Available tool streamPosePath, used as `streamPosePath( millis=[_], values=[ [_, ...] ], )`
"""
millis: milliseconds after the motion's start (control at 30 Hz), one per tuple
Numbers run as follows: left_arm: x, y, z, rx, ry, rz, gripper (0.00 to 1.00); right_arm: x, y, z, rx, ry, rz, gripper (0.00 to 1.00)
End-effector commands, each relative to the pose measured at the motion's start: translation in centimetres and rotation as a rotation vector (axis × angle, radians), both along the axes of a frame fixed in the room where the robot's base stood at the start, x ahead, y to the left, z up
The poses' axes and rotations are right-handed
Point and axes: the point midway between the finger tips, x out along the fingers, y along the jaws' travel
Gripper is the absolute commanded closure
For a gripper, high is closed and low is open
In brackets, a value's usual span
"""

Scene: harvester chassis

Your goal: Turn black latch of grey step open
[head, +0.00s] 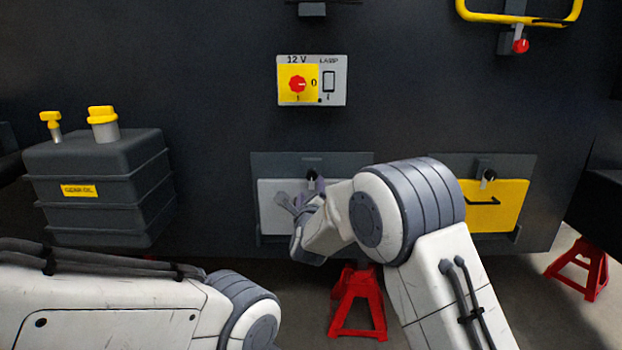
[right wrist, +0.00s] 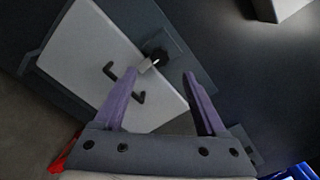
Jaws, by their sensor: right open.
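The grey step (head: 272,222) is a light grey panel in a dark frame on the chassis wall. Its black latch (head: 311,176) sits at the panel's top edge. In the right wrist view the latch (right wrist: 156,60) is a black knob with a pale pointer, just beyond my fingertips. My right gripper (head: 301,193) is open and empty in front of the step, its fingers spread to either side of the latch; they also show in the right wrist view (right wrist: 160,76). Contact cannot be told. My left arm shows at lower left, its gripper out of view.
The step's black handle (right wrist: 124,84) lies near the left finger. A yellow step (head: 497,205) with its own black latch (head: 489,176) is to the right. A switch panel (head: 335,75) is above, a dark canister (head: 100,190) left, red stands (head: 357,302) below.

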Motion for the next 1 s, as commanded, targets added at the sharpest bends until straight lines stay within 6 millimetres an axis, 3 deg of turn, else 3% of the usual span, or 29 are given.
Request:
streamPosePath(
  millis=[300, 500, 1000],
  values=[
    [0.0, 0.0, -0.5, 0.000, 0.000, 0.000, 0.50, 5.5, -0.1, -0.1, -0.003, 0.001, 0.000, 0.27],
    [0.0, 0.0, -0.6, 0.000, 0.000, 0.000, 0.50, 8.0, -0.1, -0.1, -0.004, 0.001, 0.001, 0.27],
    [0.0, 0.0, -0.6, 0.000, 0.000, 0.000, 0.50, 9.1, -0.1, 0.0, -0.006, 0.003, 0.001, 0.27]
  ],
)
